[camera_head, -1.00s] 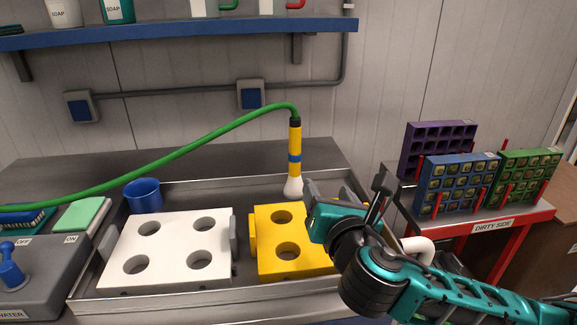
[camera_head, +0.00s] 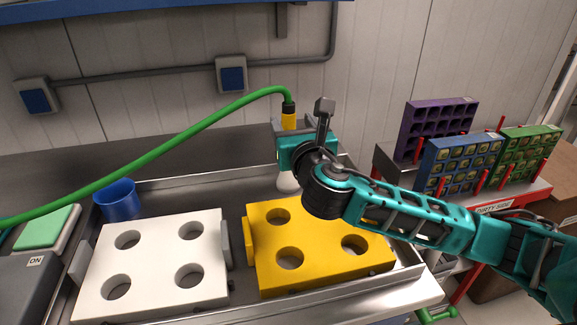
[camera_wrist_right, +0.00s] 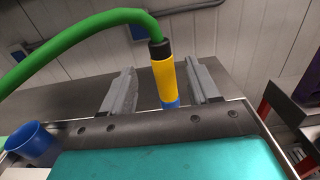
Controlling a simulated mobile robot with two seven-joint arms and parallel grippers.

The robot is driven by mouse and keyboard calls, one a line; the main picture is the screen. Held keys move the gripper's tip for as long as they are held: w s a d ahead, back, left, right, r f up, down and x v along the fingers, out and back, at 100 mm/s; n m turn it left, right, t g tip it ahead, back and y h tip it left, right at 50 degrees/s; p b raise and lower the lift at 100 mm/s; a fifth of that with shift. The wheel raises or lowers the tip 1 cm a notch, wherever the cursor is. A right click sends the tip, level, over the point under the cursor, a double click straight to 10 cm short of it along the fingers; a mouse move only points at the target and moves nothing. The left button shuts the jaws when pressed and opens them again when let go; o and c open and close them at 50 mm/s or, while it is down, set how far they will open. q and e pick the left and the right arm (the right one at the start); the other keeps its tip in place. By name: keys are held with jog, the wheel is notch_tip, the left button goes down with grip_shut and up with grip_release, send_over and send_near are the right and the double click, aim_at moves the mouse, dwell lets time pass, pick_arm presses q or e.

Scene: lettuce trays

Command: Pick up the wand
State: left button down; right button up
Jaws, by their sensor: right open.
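The wand (camera_head: 288,118) stands upright at the back of the sink, yellow with a black collar at its top and a green hose attached. Its white lower end (camera_head: 287,183) shows below my right gripper (camera_head: 292,124), which hides its middle. In the right wrist view the wand (camera_wrist_right: 163,78) with its blue band stands between the two grey fingers of my right gripper (camera_wrist_right: 164,88). The fingers are open, with a gap on each side of the wand. My left gripper is not in view.
A white block with holes (camera_head: 157,258) and a yellow block with holes (camera_head: 325,274) lie in the metal sink. A blue cup (camera_head: 118,200) is at the left. Blue (camera_head: 458,163) and green crates stand on the red-framed table at the right.

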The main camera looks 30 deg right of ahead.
aim_at(291, 117)
jog(key=x, duration=0.5)
jog(key=shift+w+d, duration=0.15)
grip_shut()
dwell(0.4)
